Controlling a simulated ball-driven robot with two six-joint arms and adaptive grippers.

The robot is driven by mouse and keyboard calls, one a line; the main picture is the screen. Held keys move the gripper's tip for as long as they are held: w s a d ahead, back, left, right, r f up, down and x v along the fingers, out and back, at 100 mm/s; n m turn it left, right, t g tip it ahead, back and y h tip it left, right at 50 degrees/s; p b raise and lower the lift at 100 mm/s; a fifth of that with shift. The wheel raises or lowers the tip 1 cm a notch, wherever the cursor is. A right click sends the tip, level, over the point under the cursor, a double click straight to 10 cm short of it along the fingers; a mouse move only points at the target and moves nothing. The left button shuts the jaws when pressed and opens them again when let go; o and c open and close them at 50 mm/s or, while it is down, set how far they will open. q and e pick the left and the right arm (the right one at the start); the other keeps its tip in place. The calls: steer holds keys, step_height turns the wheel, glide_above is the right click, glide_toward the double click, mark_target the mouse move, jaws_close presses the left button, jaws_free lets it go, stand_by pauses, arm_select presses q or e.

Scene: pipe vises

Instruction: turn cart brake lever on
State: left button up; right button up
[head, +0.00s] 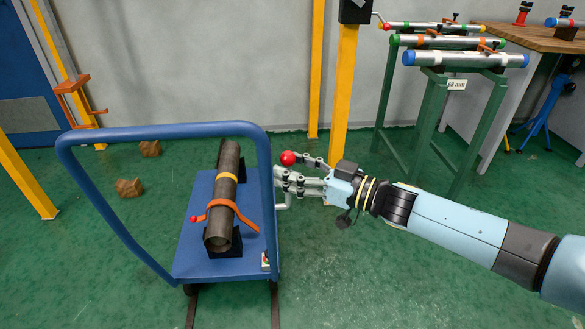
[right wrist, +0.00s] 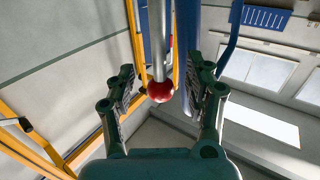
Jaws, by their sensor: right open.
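The blue cart (head: 196,250) stands left of centre in the head view, with its tall handle towards me. Its brake lever shows as a red ball knob (head: 288,158) at the right side of the cart. In the right wrist view the red knob (right wrist: 160,92) sits at the end of a grey rod. My right gripper (head: 290,174) is at the knob. In the right wrist view its open fingers (right wrist: 162,86) stand on either side of the knob, with gaps on both sides. My left gripper is not in view.
A dark pipe (head: 221,205) lies on the cart under an orange clamp (head: 234,213). A yellow post (head: 344,90) rises behind my right gripper. Green stands (head: 425,125) with grey pipes are at the back right. Brown blocks (head: 130,187) lie on the floor left of the cart.

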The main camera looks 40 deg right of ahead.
steer(key=shift+w, duration=0.15)
steer(key=shift+c, duration=0.3)
steer(key=shift+a, duration=0.1)
jaws_close()
